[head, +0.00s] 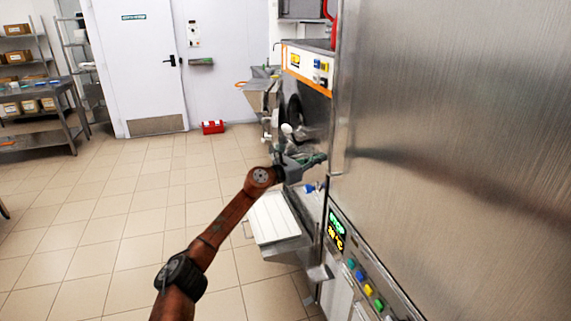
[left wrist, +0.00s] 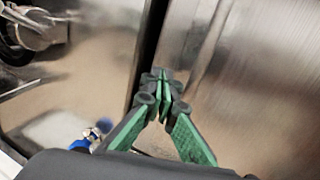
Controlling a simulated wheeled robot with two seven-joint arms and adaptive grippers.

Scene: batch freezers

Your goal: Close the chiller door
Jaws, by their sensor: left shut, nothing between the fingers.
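A large brushed-steel panel (head: 455,150), which looks like the chiller door, fills the right of the head view. Its left edge runs upright beside my left gripper (head: 314,161). How far it stands open cannot be told. In the left wrist view, my left gripper's green fingers (left wrist: 161,84) are shut and empty. Their tips are at a dark upright gap at the edge of the steel panel (left wrist: 245,85); whether they touch it cannot be told. My right gripper does not show.
A control panel with a lit display (head: 336,230) and coloured buttons sits below the steel panel. A white-topped drawer or tray (head: 272,218) juts out under my left arm. A machine with an orange stripe (head: 307,72) stands behind.

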